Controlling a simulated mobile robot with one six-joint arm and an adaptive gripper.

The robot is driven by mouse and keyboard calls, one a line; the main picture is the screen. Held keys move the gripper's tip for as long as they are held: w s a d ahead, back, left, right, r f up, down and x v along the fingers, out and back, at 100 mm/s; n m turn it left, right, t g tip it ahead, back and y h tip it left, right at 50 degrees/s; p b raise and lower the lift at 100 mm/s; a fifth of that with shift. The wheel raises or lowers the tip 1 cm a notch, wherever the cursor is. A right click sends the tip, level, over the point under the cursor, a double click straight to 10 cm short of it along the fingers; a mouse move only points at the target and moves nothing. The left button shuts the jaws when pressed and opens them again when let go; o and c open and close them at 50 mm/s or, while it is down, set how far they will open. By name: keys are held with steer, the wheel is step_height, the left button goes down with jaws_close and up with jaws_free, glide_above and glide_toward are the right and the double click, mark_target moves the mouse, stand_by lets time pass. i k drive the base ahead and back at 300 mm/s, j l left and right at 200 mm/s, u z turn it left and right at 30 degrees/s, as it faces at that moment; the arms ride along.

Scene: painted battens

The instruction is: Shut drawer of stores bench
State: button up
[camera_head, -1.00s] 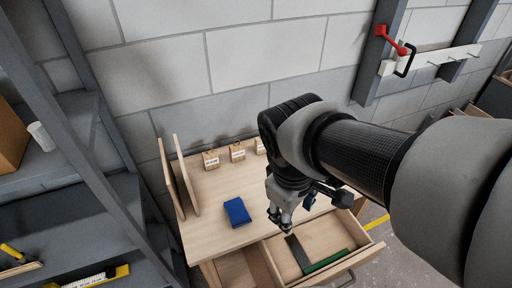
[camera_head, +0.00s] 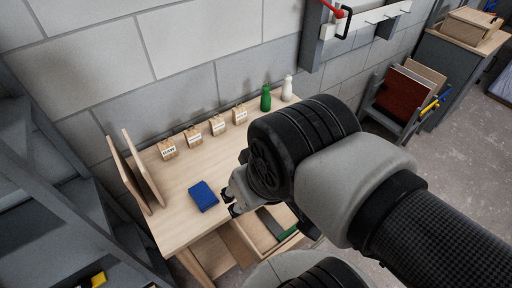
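The stores bench (camera_head: 172,222) is light wood and stands against the block wall. Its drawer (camera_head: 256,230) is pulled out at the front right, with a dark grey piece and a green piece inside. My arm covers the drawer's front and handle. My gripper (camera_head: 231,204) is over the bench's front edge, beside the blue book-like object (camera_head: 203,196) and just above the drawer's left part in the picture. Its fingers are small and partly hidden by the wrist, so I cannot tell whether they are open, nor whether they touch anything.
Several small labelled boxes (camera_head: 194,137) and a green bottle (camera_head: 266,98) and white bottle (camera_head: 288,89) line the bench's back. Two upright boards (camera_head: 143,172) stand at its left. Grey shelving (camera_head: 50,180) is left. A panel rack (camera_head: 404,98) stands right, with open floor (camera_head: 455,150) beyond.

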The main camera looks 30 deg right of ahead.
mark_target(260, 241)
steer(key=k+j+z, duration=0.1)
steer(key=z, duration=0.35)
steer(key=k+z, duration=0.1)
steer(key=z, duration=0.35)
steer(key=k+z, duration=0.15)
steer(key=z, duration=0.25)
